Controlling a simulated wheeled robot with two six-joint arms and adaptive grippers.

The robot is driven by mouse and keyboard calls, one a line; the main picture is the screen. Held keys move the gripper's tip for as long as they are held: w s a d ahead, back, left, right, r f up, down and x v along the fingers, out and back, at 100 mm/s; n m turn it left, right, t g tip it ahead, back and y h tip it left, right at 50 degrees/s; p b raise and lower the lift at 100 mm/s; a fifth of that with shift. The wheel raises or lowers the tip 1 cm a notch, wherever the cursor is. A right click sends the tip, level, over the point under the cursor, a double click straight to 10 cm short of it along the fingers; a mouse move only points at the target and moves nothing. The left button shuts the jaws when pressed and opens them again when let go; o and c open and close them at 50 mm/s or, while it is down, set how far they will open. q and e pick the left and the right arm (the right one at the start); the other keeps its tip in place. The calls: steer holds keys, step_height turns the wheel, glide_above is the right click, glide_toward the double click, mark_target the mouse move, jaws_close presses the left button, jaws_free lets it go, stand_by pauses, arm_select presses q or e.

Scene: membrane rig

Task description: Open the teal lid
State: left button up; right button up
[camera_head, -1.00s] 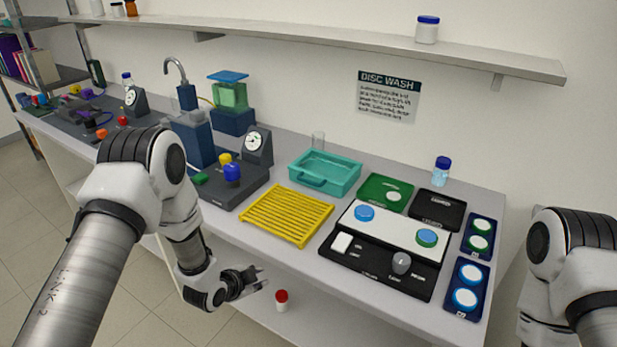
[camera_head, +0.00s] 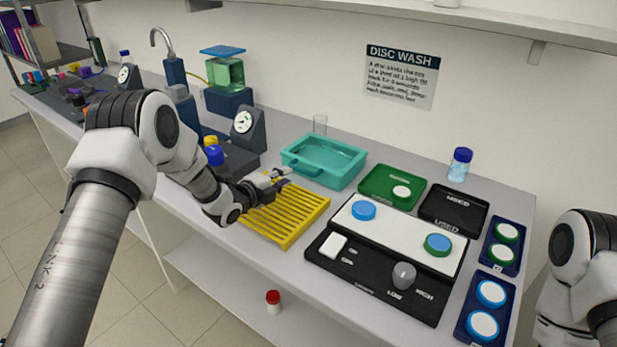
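A teal basin-like piece (camera_head: 345,178) with a handle bar on its front side sits on the bench behind the yellow rack. I cannot tell whether this is the lid itself. A blue-teal flat lid (camera_head: 222,50) sits over a green see-through box farther back left. My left gripper (camera_head: 284,178) is above the far left part of the yellow rack, just left of and in front of the teal handle. Its fingers look apart, with nothing between them, and it appears not to touch the handle. My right gripper is out of view; only part of the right arm shows at the right edge.
The slatted yellow rack (camera_head: 290,224) lies under and in front of the gripper. A gauge stand (camera_head: 248,130) and blue equipment stand to the left. A green tray (camera_head: 377,196) and black-and-white panel (camera_head: 345,212) are to the right.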

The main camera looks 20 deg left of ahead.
mark_target(300, 171)
arm_select(q)
steer(key=shift+w+f, duration=0.2)
steer(key=shift+f, duration=0.2)
steer(key=p+x, duration=0.1)
steer(key=x, duration=0.6)
steer(key=shift+w+d+p, duration=0.15)
steer(key=shift+w+p, duration=0.1)
steer(key=shift+p, duration=0.05)
steer(key=shift+w+d+f, duration=0.1)
steer(key=shift+w+f, duration=0.05)
steer(key=shift+w, duration=0.15)
steer(key=shift+s, duration=0.15)
jaws_close()
